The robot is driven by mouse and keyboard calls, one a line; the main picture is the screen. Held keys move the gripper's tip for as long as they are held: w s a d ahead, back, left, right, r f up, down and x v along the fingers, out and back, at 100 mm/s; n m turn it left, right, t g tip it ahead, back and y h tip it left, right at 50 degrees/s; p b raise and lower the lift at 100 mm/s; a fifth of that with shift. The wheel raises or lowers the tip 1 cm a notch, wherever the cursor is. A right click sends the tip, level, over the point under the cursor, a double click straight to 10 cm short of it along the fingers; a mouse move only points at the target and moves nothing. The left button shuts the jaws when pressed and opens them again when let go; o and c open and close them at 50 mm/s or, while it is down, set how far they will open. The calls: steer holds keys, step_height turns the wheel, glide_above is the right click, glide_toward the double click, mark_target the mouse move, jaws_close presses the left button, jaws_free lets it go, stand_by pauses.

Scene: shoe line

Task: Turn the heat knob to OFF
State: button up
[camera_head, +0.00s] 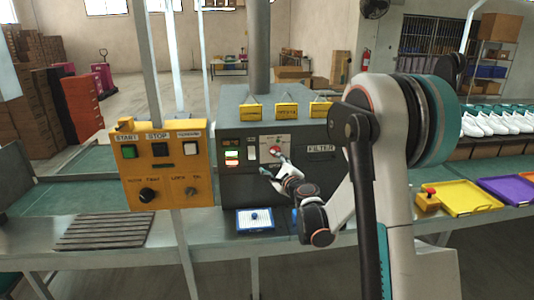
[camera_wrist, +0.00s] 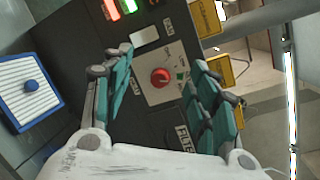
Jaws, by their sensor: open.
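The red heat knob (camera_wrist: 160,77) sits on a pale square plate (camera_wrist: 150,93) on the dark grey machine panel, with small marks around it too small to read surely. A small green mark shows on the plate to its right in the wrist view. In the head view the knob (camera_head: 274,149) shows just above my fingers. My gripper (camera_wrist: 162,64) is open, its teal-padded fingers spread to either side of the knob, facing the panel. In the head view my gripper (camera_head: 275,165) is close before the panel. I cannot tell whether any finger touches it.
A yellow button box (camera_head: 163,172) stands left of the grey machine (camera_head: 235,190). Lit green and red indicators (camera_head: 232,155) are left of the knob. A blue-framed filter tray (camera_head: 255,220) lies below. Yellow tags (camera_head: 287,111) hang above. A yellow tray (camera_head: 470,199) is at right.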

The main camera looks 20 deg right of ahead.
steer(key=w+d+f+m+h, duration=0.2)
steer(key=d+f+m+h, duration=0.1)
steer(key=d+f+m, duration=0.3)
steer(key=w+d+r+b, duration=0.1)
steer(key=w+d+b, duration=0.1)
steer(key=w, duration=1.1)
steer(key=shift+w+d+r+n, duration=0.2)
steer(key=shift+w+d+n, duration=0.1)
steer(key=shift+d+n, duration=0.15)
steer(key=c, duration=1.1)
